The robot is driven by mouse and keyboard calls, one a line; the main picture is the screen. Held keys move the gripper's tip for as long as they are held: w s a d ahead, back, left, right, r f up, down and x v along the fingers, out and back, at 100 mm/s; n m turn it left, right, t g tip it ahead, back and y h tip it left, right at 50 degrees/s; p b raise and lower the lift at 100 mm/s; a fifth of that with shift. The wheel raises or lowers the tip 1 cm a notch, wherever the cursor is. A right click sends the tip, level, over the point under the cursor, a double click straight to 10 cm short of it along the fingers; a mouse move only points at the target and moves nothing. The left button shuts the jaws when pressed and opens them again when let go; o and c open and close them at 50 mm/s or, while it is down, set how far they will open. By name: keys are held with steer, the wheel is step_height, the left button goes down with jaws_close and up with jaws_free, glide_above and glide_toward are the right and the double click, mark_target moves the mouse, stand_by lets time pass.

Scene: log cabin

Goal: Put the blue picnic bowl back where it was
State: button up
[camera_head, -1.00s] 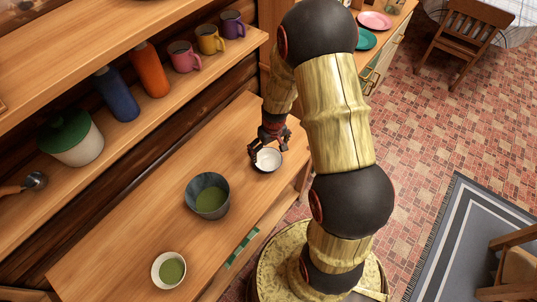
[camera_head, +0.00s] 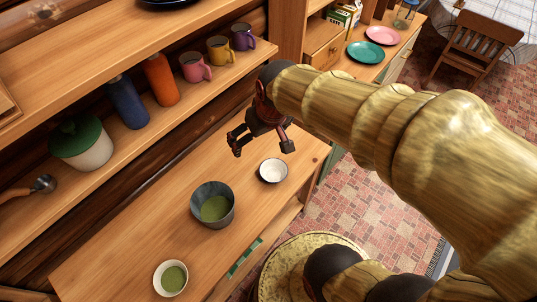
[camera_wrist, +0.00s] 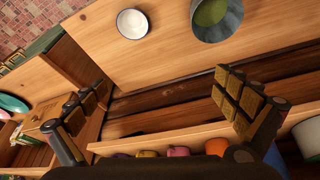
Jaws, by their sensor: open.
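A small bowl (camera_head: 273,171), white inside with a dark rim, stands upright on the wooden counter (camera_head: 120,245); it seems to be the blue picnic bowl, though its outside is mostly hidden. It also shows in the wrist view (camera_wrist: 132,24), near the top edge. My gripper (camera_head: 262,147) is open and empty, above the counter and behind the bowl, apart from it. In the wrist view its two spread fingers (camera_wrist: 160,97) have nothing between them.
A grey-blue pot (camera_head: 212,205) with green contents stands beside the bowl. A white bowl (camera_head: 171,278) with green contents is at the front left. The shelf (camera_head: 215,72) above holds mugs, bottles and a green-lidded jar (camera_head: 82,143). Plates (camera_head: 365,53) lie on the far cabinet.

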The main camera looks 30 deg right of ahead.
steer(key=s+a+r+t, duration=0.1)
steer(key=s+a+r, duration=0.2)
steer(key=s+r, duration=0.3)
steer(key=s, duration=0.4)
steer(key=shift+s+a+r, duration=0.2)
steer(key=shift+r, duration=0.2)
